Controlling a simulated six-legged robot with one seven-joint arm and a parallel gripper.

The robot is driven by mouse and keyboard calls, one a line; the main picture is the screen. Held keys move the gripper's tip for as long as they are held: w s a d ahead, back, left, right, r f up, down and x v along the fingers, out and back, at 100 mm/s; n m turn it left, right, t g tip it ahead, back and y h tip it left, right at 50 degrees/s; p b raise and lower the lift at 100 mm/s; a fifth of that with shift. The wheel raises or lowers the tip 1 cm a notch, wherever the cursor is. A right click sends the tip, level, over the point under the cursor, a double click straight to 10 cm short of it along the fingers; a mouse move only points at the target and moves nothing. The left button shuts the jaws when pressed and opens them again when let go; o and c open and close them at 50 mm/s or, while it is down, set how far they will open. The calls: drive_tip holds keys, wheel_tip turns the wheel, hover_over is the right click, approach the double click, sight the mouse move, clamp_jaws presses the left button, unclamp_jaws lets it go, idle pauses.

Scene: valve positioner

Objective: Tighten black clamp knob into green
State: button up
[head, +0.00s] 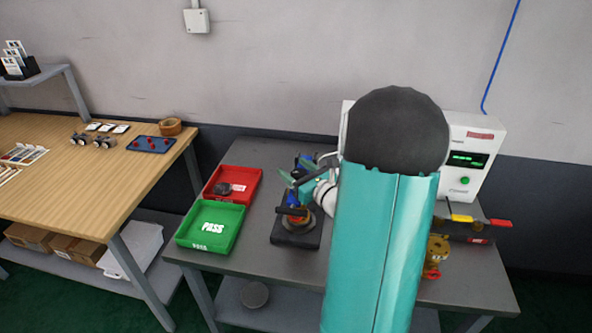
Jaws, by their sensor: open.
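A clamp fixture with a dark square base (296,238) stands on the grey table, left of my large teal arm link. A black bar-like part, which looks like the clamp knob (291,211), shows near its top. Orange and blue parts sit around it. Any green mark on the clamp is too small to make out. My gripper (296,180), with teal and dark parts, is open just above the fixture. I cannot tell whether its fingers touch the knob. My arm hides the table's middle.
A green PASS tray (212,203) and a red tray (248,174) holding a dark round part lie left of the fixture. A white instrument (474,140) with a green display stands at the back right. A brass valve (435,254) is right of my arm. A wooden bench (90,190) stands left.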

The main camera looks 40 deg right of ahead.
drive_tip(key=s, duration=1.3)
drive_tip(key=shift+s+a, duration=0.35)
drive_tip(key=shift+s, duration=0.05)
